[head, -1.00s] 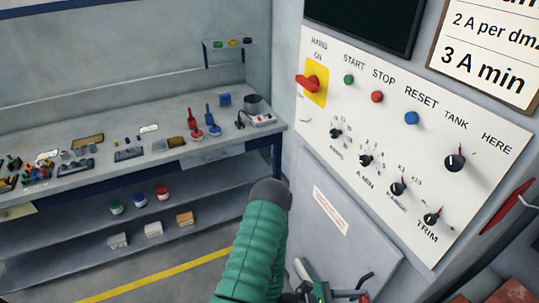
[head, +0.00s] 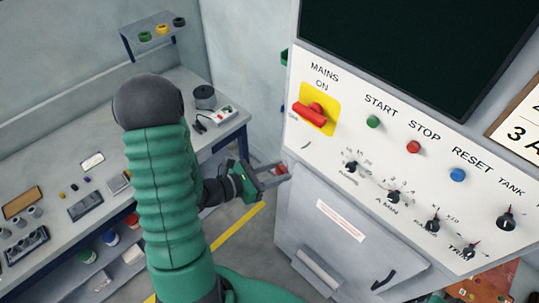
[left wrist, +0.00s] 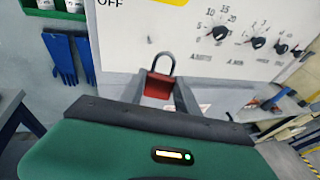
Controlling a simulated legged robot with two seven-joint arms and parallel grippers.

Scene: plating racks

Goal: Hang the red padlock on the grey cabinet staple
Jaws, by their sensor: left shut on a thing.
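My left gripper (head: 274,178) is shut on the red padlock (head: 282,170), in front of the grey cabinet's left edge, below the mains switch. In the left wrist view the padlock's red body (left wrist: 158,86) sits between the fingertips of the gripper (left wrist: 160,92). Its grey shackle stands up and looks closed, but I cannot tell for sure. The grey cabinet (head: 345,210) has a white control panel above its door. I cannot clearly make out the staple; a small dark curved mark shows on the panel below the switch. My right gripper is not in view.
The red mains switch (head: 310,114) on its yellow plate juts from the panel, with buttons and knobs to its right. A door handle (head: 384,281) is lower right. A workbench (head: 150,95) with small items stands left. Blue gloves (left wrist: 68,58) hang behind.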

